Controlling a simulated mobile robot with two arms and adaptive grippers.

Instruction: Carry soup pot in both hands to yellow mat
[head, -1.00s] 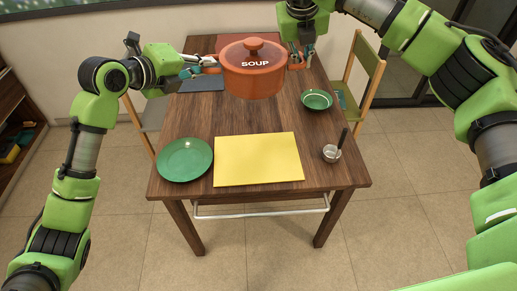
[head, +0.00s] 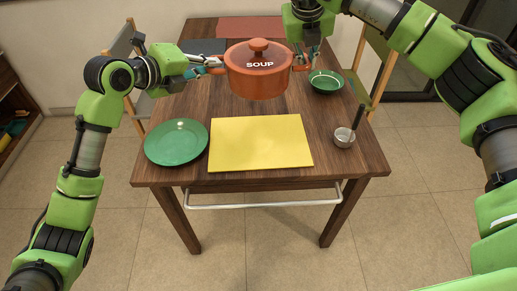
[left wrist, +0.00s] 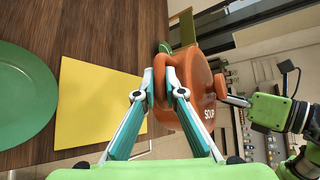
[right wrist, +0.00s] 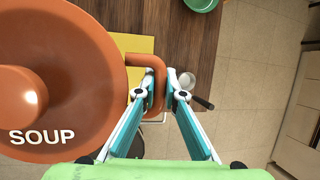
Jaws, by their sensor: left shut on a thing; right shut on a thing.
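The orange soup pot (head: 258,78), lidded and marked SOUP, is held level above the wooden table, behind the yellow mat in the head view. My left gripper (head: 212,68) is shut on its left handle; the left wrist view shows the fingers (left wrist: 166,90) around the handle. My right gripper (head: 303,62) is shut on the right handle; the right wrist view shows the fingers (right wrist: 160,90) on it. The pot (right wrist: 60,75) fills the left of that view. The yellow mat (head: 260,143) lies bare at the table's near edge and also shows in the left wrist view (left wrist: 95,100).
A green plate (head: 176,142) lies left of the mat. A small metal cup with a dark handle (head: 344,137) stands right of it, and a green bowl (head: 326,82) farther back. A red mat (head: 235,27) lies at the far end. Chairs stand at both sides.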

